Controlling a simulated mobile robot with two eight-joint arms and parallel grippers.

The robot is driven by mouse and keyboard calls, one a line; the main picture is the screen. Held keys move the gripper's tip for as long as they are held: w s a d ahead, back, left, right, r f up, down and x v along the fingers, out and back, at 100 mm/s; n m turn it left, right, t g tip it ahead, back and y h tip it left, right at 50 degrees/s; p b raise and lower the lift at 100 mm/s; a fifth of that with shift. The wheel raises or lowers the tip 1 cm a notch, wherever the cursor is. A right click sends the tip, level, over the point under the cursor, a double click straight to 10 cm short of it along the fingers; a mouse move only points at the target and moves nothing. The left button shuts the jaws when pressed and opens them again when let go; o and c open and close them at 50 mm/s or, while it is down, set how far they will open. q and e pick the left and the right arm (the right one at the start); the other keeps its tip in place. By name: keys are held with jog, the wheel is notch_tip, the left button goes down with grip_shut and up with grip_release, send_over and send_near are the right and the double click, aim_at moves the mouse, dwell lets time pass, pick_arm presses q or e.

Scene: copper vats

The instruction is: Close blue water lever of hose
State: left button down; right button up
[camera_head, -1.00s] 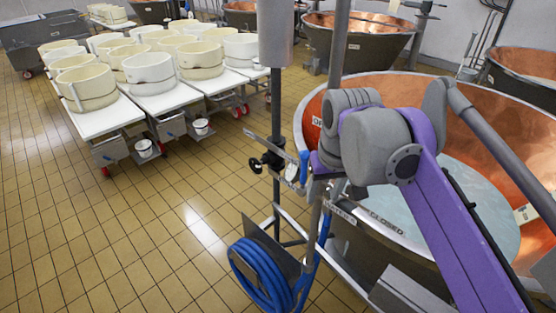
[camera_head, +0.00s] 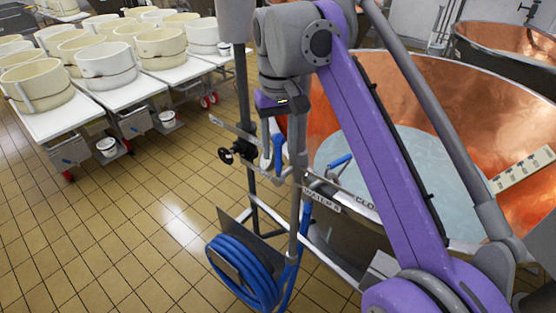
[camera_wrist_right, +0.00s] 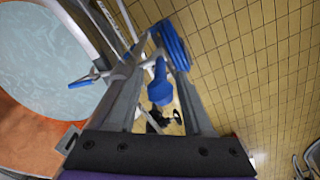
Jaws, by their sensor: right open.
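My right gripper (camera_head: 279,132) points down over the pipe stand beside the copper vat. It is open and empty. An upright blue lever (camera_head: 278,153) is just below it; in the right wrist view this blue lever (camera_wrist_right: 160,84) appears between the fingers (camera_wrist_right: 158,62), and contact cannot be told. A second blue handle (camera_head: 340,160) sticks out toward the vat, near the "WATER" label (camera_head: 320,199); it shows left of the fingers in the wrist view (camera_wrist_right: 80,84). The coiled blue hose (camera_head: 240,272) hangs low on the stand. My left gripper is not in view.
The copper vat (camera_head: 430,85) with pale liquid (camera_head: 350,143) is right of the stand. A black knob valve (camera_head: 227,154) sticks out left of the stand pipe. White tables (camera_head: 50,121) with cream tubs stand at left. The tiled floor between is clear.

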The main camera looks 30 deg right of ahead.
aim_at(278, 177)
jog(key=shift+f, duration=1.6)
jog(key=shift+c, duration=0.2)
grip_shut()
